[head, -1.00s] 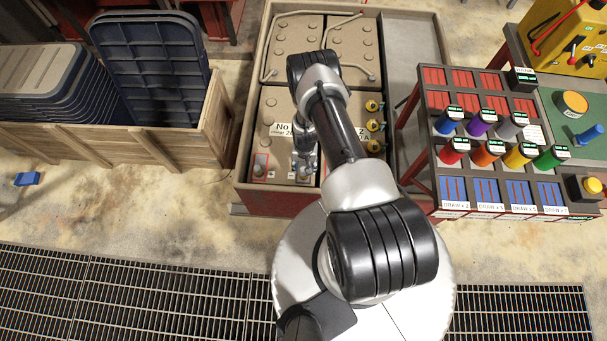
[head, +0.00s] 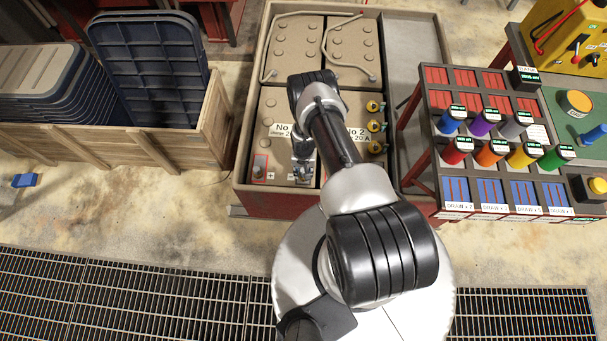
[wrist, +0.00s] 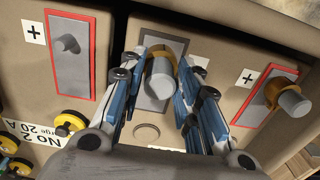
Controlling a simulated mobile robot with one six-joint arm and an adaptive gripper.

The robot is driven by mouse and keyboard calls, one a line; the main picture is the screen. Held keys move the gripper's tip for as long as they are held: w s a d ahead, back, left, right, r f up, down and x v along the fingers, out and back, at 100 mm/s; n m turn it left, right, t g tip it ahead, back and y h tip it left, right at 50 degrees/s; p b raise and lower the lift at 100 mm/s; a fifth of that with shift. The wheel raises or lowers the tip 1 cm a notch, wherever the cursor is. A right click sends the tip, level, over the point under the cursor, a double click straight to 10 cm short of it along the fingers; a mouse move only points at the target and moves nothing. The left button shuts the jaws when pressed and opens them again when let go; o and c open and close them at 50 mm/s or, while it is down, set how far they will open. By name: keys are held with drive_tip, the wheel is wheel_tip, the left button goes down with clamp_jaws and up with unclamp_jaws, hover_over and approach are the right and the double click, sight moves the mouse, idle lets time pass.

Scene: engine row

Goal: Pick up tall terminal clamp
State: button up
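A tall silver terminal clamp (wrist: 160,80) with a brass-coloured ring stands on a grey plate in the middle of the wrist view. My gripper (wrist: 163,75) is open, with its blue-grey fingers on either side of the clamp. Whether either finger touches it I cannot tell. A second silver clamp with a brass ring (wrist: 291,99) stands on a red-edged plate to the right, outside the fingers. In the head view my gripper (head: 304,160) is over the front of the battery bank (head: 270,105) and mostly hides the clamp.
A bare grey post (wrist: 69,44) stands on another red-edged plate at the left of the wrist view. A wooden crate (head: 215,125) stands left, and a rack of coloured cylinders (head: 490,130) right.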

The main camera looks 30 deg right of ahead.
clamp_jaws()
idle(0.3)
